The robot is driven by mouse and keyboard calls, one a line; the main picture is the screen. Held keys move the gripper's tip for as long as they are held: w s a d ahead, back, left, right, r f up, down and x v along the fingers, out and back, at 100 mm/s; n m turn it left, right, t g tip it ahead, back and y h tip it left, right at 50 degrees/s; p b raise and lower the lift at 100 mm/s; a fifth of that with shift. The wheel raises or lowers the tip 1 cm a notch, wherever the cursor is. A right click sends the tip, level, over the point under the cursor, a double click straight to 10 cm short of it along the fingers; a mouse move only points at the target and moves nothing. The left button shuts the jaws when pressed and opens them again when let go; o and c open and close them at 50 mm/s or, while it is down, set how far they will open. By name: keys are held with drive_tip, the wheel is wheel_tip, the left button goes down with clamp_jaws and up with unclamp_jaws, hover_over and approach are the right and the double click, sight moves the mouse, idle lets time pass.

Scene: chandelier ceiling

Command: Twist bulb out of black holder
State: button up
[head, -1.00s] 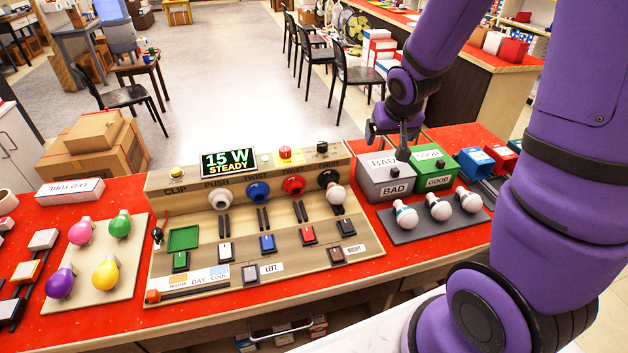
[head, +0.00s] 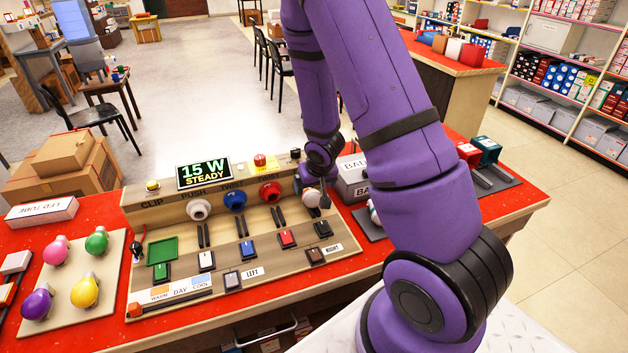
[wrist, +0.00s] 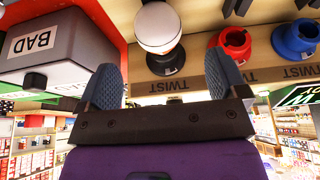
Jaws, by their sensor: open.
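A white, round bulb (wrist: 158,25) sits in the black holder (wrist: 168,62), the rightmost in the row on the panel in the head view. The same bulb (head: 312,197) shows in the head view beside my gripper (head: 325,198), with the holder mostly hidden by my arm. In the wrist view, which looks upside down, my gripper (wrist: 163,80) is open. Its two blue-grey fingers lie to either side of the line to the bulb and holder. The fingertips appear short of the bulb, with nothing between them; whether they touch the holder I cannot tell.
Red (head: 270,192), blue (head: 235,201) and white (head: 199,209) holders stand left along the panel (head: 352,247). The display (head: 204,174) reads "15 W STEADY". A grey BAD box (wrist: 60,52) is close beside my gripper. Coloured bulbs (head: 97,242) lie on a board at left.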

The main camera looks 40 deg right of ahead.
sight(312, 193)
drive_tip(key=shift+x, duration=3.9)
drive_tip(key=shift+d, duration=0.1)
drive_tip(key=shift+c, duration=0.4)
drive_tip(key=c, duration=0.9)
